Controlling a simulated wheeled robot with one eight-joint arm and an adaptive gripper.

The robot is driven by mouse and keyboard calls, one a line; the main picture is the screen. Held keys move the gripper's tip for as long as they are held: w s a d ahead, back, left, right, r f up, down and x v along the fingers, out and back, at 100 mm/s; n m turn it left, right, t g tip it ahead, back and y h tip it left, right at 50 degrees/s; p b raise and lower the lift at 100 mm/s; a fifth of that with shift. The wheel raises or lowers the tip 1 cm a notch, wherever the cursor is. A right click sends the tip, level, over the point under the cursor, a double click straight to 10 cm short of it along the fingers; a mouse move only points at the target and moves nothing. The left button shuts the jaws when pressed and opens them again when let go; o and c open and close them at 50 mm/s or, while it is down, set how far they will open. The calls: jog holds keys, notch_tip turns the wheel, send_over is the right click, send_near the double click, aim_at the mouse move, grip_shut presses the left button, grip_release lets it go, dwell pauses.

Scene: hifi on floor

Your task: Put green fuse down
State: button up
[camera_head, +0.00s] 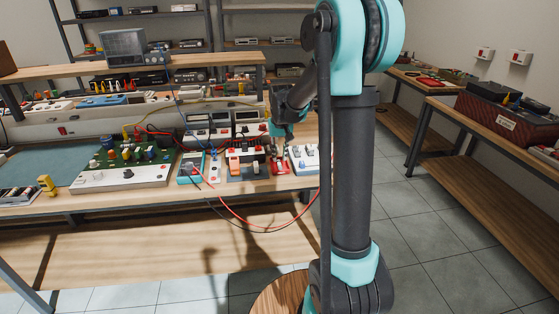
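My gripper (279,148) points down at the front right part of the workbench (130,192), just above or at a small red device (280,167). The gripper is small and dark in this view, and its fingertips blend with the items behind. I cannot tell whether it is open or shut, or whether it holds anything. I cannot make out a green fuse; it may be hidden by the gripper or too small to see.
Beside the gripper stand a white box with blue parts (305,157), an orange-and-white device (245,165) and a teal meter (190,169). A green circuit board (133,155) sits further left. Red and black cables (262,226) hang over the bench's front edge.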

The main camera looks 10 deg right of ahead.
aim_at(280, 166)
notch_tip(280, 166, up, 9)
jog(key=s, duration=0.1)
jog(key=s+d+f, duration=0.1)
jog(key=s+f, duration=0.4)
jog(key=s, duration=0.4)
jog(key=s+d+f+t, duration=0.1)
jog(key=s+f, duration=0.4)
jog(key=s, duration=0.5)
jog(key=s+d+f+t, duration=0.1)
jog(key=s+d+f, duration=0.1)
jog(key=s+f, duration=0.3)
jog(key=s, duration=0.4)
jog(key=shift+s, duration=0.35)
jog(key=shift+o, duration=0.6)
